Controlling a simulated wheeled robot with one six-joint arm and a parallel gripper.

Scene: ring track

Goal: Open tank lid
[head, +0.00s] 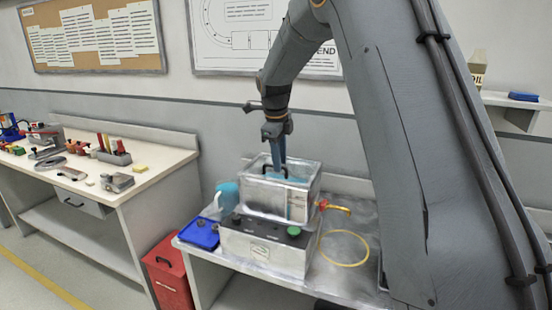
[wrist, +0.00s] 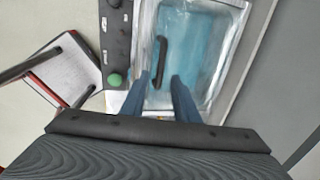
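The tank (head: 259,203) is a clear-sided metal box on the grey bench, with blue inside. Its lid (wrist: 207,30) is down and shows blue through it. A black bar handle (wrist: 162,55) stands on the lid; it also shows in the head view (head: 266,168). My gripper (head: 282,177) points down over the lid, close to the handle. In the wrist view my gripper (wrist: 161,76) has its two blue fingers apart, with the handle's near end lying between them in the picture. I cannot tell whether they touch it.
A control box (head: 265,253) with a green button is at the tank's front. A blue tray (head: 200,234), a red-yellow valve (head: 335,208) and a yellow hose ring (head: 343,249) lie around it.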

